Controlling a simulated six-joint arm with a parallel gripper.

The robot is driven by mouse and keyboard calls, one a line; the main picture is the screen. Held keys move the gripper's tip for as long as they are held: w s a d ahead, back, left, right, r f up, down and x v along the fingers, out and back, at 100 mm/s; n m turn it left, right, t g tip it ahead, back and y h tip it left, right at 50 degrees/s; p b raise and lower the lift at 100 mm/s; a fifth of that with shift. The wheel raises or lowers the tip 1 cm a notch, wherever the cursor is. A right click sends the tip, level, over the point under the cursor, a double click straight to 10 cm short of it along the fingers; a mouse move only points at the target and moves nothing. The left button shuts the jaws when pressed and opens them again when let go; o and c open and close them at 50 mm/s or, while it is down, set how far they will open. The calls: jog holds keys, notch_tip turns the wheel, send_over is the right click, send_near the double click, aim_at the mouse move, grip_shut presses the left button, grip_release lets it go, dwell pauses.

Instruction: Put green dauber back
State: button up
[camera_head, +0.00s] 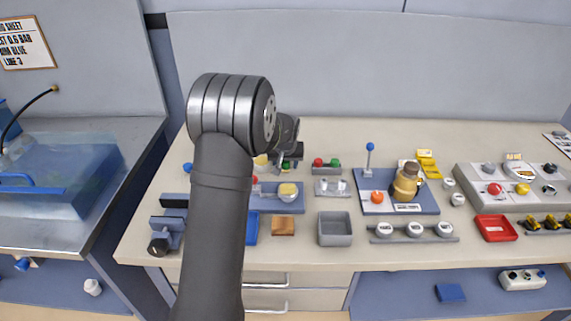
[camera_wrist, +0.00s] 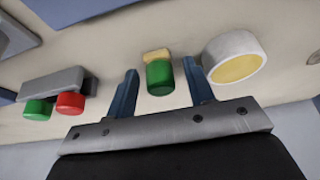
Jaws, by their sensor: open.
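The green dauber (camera_wrist: 160,77), a green cylinder with a tan end, is between the two blue fingers of my gripper (camera_wrist: 164,88) in the wrist view. A gap shows on each side of it, so the open fingers do not grip it. In the head view only a bit of green (camera_head: 286,167) shows below my gripper (camera_head: 290,160), which is partly hidden by my arm. A grey holder (camera_wrist: 52,82) with one green and one red round piece is to the left in the wrist view; in the head view this holder (camera_head: 327,171) stands right of my gripper.
A white round pot with a yellow top (camera_wrist: 235,58) is close beside one finger. A blue board with a lever and tan jug (camera_head: 427,207), a grey tray (camera_head: 335,229) and a wooden block (camera_head: 283,226) are nearby. Bench behind the holder is clear.

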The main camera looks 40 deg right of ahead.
jog(key=v, duration=1.2)
jog(key=x, duration=1.1)
jog(key=shift+w+d+f, duration=0.1)
jog(key=shift+w+f, duration=0.05)
jog(key=shift+f, duration=0.15)
jog(key=shift+d, duration=0.1)
jog(key=shift+r, duration=1.15)
jog(key=shift+f, duration=0.1)
